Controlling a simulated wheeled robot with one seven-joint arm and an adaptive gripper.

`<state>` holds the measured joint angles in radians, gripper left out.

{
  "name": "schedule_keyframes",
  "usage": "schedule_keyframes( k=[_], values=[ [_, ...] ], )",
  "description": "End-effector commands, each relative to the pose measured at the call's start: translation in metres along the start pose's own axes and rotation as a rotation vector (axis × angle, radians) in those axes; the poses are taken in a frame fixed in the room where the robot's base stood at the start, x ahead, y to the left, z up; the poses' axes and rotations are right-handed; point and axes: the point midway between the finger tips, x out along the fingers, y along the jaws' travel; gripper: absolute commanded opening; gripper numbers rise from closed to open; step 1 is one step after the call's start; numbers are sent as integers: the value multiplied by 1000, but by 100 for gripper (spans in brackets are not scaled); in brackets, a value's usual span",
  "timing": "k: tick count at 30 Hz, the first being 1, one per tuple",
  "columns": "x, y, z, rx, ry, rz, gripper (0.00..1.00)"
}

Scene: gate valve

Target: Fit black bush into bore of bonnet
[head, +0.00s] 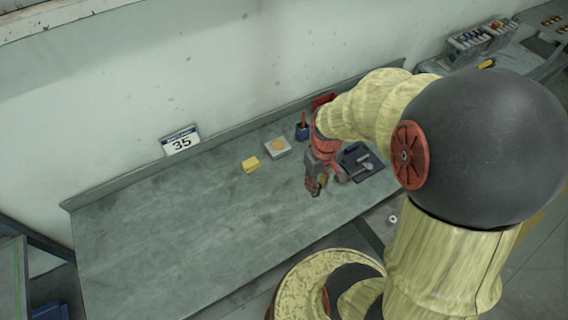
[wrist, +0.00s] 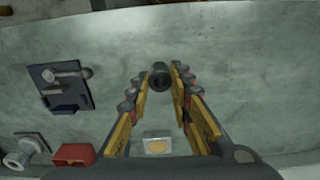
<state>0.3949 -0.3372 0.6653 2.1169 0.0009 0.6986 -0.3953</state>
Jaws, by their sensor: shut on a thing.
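My gripper (head: 316,186) hangs over the table's right half in the head view. In the wrist view its yellow-padded fingers are closed on the black bush (wrist: 160,73), a short dark ring with its round opening facing the camera. The bush is hard to make out in the head view. A grey flanged round part (wrist: 22,154) at the lower left of the wrist view may be the bonnet.
A dark blue tray (wrist: 48,76) with grey metal parts lies left in the wrist view. A red block (wrist: 74,155) is near the flanged part. The table's left is clear.

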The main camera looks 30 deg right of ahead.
Motion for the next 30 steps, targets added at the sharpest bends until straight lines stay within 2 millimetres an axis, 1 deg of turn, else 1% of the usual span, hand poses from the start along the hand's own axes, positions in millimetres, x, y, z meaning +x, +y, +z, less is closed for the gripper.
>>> schedule_keyframes(
  k=[2,5,8,17,18,21,25,30],
  values=[
    [0,1,-4,-20,2,1,0],
    [4,1,-13,-35,0,0,0],
    [13,-1,-31,-38,-1,0,0],
    [43,-6,-98,-37,-1,0,0],
    [53,-6,-103,-36,-3,-1,0],
    [70,-7,-117,-35,-2,-1,0],
    [86,-8,-131,-35,0,0,0],
    [93,-8,-139,-34,1,0,0]
  ],
)
